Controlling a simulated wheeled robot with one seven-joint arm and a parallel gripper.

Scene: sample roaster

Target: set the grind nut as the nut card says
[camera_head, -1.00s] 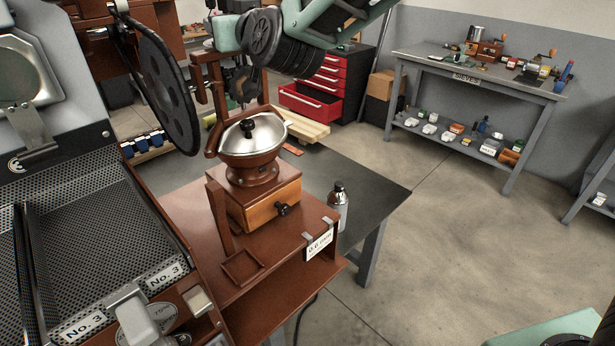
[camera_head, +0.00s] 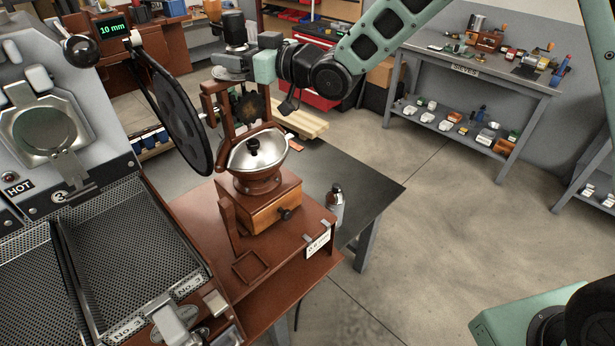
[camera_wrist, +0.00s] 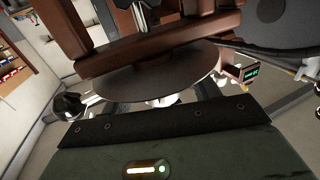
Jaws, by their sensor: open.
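The grinder (camera_head: 262,205) stands on a brown bench, with a wooden drawer box, a steel domed cover with a black knob, and a wooden frame behind. A white card (camera_head: 318,244), reading about 0.6 mm, is clipped to the bench's front edge. A toothed dark wheel (camera_head: 250,107) sits between the frame posts; I cannot tell whether it is the grind nut. My gripper (camera_head: 228,70) is open at the top of the frame, seemingly empty. Its fingertips are hard to make out.
A large black wheel (camera_head: 175,115) and the roaster (camera_head: 60,140) stand close on the left. A display (camera_head: 112,28) reads 10 mm. A small bottle (camera_head: 336,203) stands right of the grinder. The sieve table (camera_head: 480,75) is at the back right; the floor between is clear.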

